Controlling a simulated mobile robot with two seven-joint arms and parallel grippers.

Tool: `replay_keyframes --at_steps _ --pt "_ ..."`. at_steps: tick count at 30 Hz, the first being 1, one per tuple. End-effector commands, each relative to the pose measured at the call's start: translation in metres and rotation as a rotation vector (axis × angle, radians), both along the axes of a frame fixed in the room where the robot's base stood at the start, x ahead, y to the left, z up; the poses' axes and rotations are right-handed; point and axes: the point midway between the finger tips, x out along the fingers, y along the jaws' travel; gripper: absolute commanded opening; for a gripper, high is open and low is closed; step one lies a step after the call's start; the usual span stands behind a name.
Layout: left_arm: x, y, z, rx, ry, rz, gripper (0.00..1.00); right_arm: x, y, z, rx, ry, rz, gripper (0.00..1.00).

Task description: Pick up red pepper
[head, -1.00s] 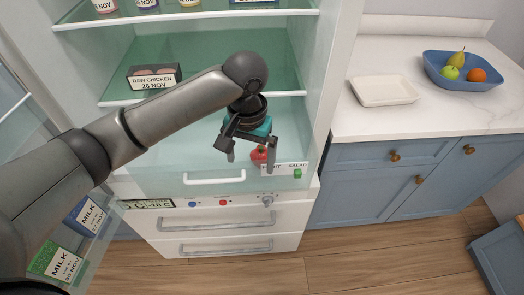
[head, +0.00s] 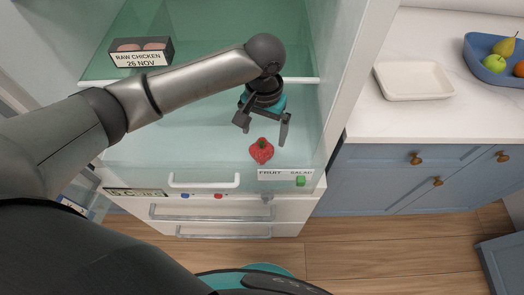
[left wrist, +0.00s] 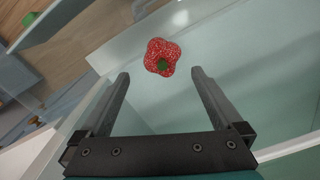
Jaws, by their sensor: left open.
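The red pepper (head: 261,151) with a green stem lies in the clear fruit and salad drawer at the bottom of the open fridge. In the left wrist view the pepper (left wrist: 162,57) shows just beyond the fingertips, roughly between their lines. My left gripper (head: 263,133) is open and empty, with its fingers pointing down, behind and above the pepper in the head view. The gripper also shows in the left wrist view (left wrist: 160,75), apart from the pepper. My right gripper is not in view.
The drawer's front has a white handle (head: 204,180) and a label (head: 285,174). A raw chicken pack (head: 141,53) sits on the shelf above. A white tray (head: 414,80) and a blue fruit bowl (head: 485,66) stand on the counter at right.

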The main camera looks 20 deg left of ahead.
Motion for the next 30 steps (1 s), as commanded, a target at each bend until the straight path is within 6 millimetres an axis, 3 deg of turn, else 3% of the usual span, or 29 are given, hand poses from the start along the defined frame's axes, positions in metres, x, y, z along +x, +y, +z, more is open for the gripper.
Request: replay_keyframes --at_steps 3,11,19,28,30 --pt "0.000 0.000 -0.021 0.000 0.002 0.000 1.00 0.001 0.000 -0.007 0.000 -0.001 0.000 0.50" --pt "-0.002 0.001 -0.039 0.001 0.002 -0.001 1.00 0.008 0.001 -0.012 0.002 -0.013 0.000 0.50" --pt "-0.005 0.004 -0.078 0.001 0.000 -0.002 1.00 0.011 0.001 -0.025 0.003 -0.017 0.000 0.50" --pt "-0.004 0.004 -0.082 0.001 -0.001 -0.002 1.00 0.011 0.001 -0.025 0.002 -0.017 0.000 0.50" --pt "-0.004 0.004 -0.082 0.001 -0.001 -0.002 0.94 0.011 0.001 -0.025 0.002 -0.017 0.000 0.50"
